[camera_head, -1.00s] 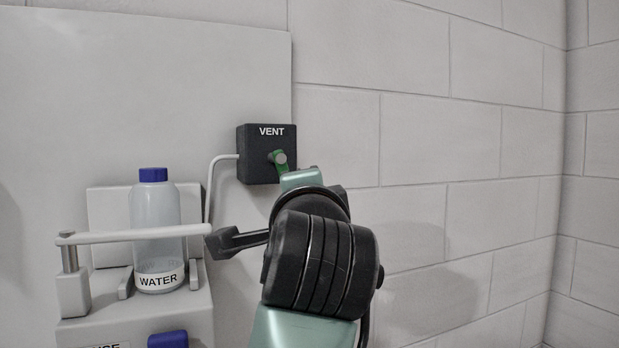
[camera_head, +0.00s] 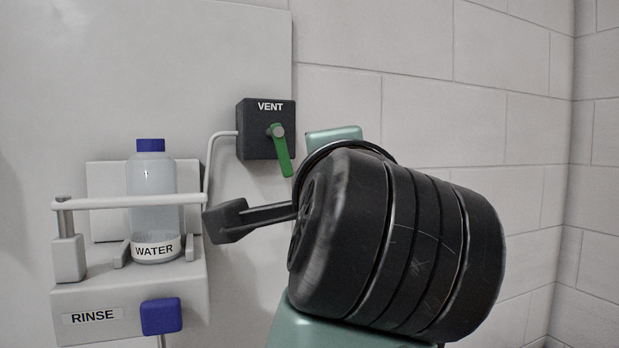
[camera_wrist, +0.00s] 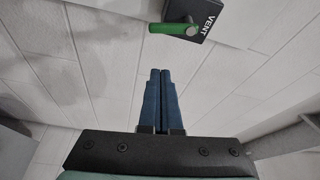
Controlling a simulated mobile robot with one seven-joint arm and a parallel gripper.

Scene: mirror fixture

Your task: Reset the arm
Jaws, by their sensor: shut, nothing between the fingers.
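My gripper (camera_wrist: 161,74) shows in the wrist view as two blue fingers side by side, shut and empty. Its tips point toward the wall, below the black VENT box (camera_wrist: 201,18) and its green lever (camera_wrist: 174,29), apart from them. In the head view my black and teal arm fills the lower right and hides the gripper's fingers. The VENT box (camera_head: 265,128) is on the panel left of my arm. Its green lever (camera_head: 282,155) hangs down, leaning slightly right.
A WATER bottle (camera_head: 152,195) with a blue cap stands in the RINSE fixture (camera_head: 70,298). A blue knob (camera_head: 161,316) is below. Tiled wall at right is clear.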

